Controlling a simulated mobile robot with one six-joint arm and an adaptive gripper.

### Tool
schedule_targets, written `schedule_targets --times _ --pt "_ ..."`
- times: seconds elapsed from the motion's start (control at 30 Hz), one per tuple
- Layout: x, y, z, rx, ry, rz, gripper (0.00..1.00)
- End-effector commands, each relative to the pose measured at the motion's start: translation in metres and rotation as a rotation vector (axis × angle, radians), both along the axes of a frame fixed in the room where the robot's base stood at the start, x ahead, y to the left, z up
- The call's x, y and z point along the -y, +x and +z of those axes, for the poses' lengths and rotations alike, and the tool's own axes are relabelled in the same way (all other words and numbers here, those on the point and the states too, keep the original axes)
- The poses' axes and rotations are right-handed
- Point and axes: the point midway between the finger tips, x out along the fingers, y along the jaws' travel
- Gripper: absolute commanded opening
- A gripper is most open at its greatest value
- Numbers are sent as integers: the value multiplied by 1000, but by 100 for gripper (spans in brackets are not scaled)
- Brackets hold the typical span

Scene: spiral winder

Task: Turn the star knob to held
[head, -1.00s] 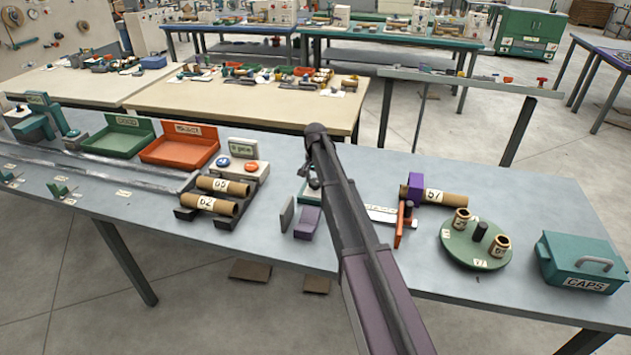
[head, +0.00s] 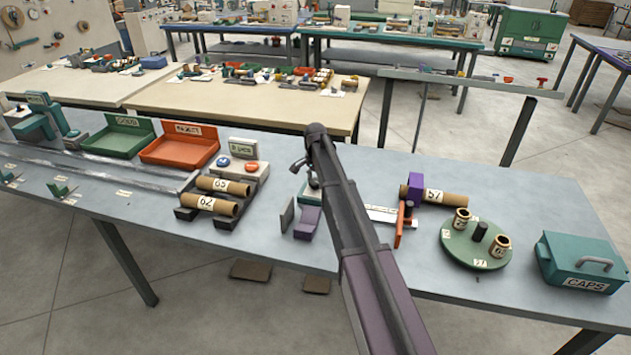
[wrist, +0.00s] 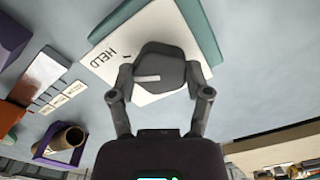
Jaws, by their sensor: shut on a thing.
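The star knob (wrist: 166,66) is dark grey with a white pointer line, which points left in the wrist view. It sits on a white plate (wrist: 150,26) over a teal base (wrist: 199,25). The word HELD is printed on the plate at the knob's upper left, beside a short tick; the pointer line lies below that tick. My gripper (wrist: 160,77) is shut on the knob, one finger on each side. In the head view my gripper (head: 306,172) is above the teal base (head: 303,194), and my arm mostly hides the knob.
A purple block (head: 308,223) and a thin grey plate (head: 287,215) stand near the base. To the right are a tube in a purple clamp (head: 414,188), a green turntable (head: 462,256) and a teal CAPS box (head: 580,256). Two tubes lie in a dark rack (head: 226,223) at left.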

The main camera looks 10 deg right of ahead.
Motion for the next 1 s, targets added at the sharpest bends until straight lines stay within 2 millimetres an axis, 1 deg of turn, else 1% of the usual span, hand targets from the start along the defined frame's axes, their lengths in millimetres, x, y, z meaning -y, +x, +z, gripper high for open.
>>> schedule_targets --times 0.03,0.07,0.1,0.17,0.73,1.0 --pt "0 0 0 0 0 -3 16" --pt "0 0 0 0 0 -3 70" --pt "0 0 0 0 0 -2 82" --pt "0 0 0 0 0 -2 98" --pt "0 0 0 0 0 12 98" --pt "0 0 0 0 0 101 98"
